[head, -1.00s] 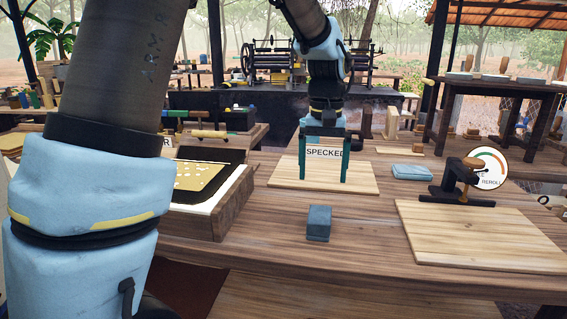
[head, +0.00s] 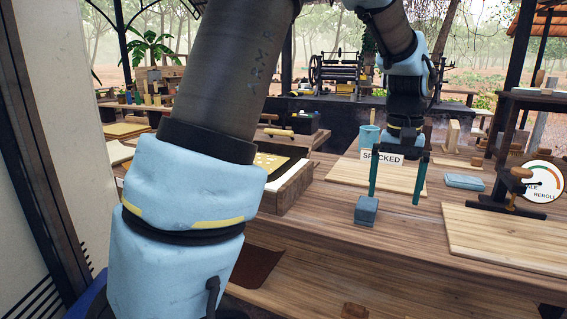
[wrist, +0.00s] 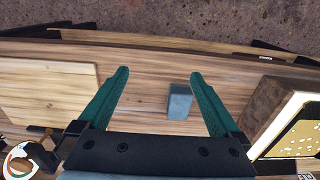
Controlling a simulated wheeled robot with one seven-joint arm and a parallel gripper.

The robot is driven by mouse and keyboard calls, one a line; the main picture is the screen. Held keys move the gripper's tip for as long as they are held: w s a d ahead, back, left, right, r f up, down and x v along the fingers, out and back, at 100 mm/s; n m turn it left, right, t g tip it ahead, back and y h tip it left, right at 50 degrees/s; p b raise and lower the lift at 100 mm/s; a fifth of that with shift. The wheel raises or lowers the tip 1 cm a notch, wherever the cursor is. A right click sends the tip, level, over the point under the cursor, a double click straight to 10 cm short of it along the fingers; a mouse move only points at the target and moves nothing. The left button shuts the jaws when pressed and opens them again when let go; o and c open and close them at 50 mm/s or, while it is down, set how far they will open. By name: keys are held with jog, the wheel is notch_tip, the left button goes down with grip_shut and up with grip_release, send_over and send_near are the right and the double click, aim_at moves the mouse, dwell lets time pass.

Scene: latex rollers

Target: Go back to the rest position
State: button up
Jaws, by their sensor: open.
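My gripper (head: 394,185) is open and empty, its two teal fingers pointing down above the wooden bench, in front of the board with the "SPECKED" sign (head: 381,157). It also shows in the wrist view (wrist: 160,85), fingers spread wide with nothing between the tips. A small blue-grey block (head: 367,211) lies on the bench nearer to me. In the wrist view the block (wrist: 179,101) shows below the fingers, closer to the right one; I see no contact.
A wooden tray with a dark sheet and yellow speckled piece (head: 290,187) stands left. A bare board (head: 500,236) with a clamp (head: 513,192) and a round dial sign (head: 543,183) is at right.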

jog(key=s+a+f+n, duration=0.2)
jog(key=a+f, duration=0.2)
jog(key=a, duration=1.1)
jog(key=s+a+f+n+t, duration=0.1)
jog(key=a+f, duration=0.3)
jog(key=a, duration=1.1)
jog(key=shift+s+a+f+n+t, duration=0.15)
jog(key=shift+s+n+t, duration=0.2)
jog(key=shift+s, duration=0.35)
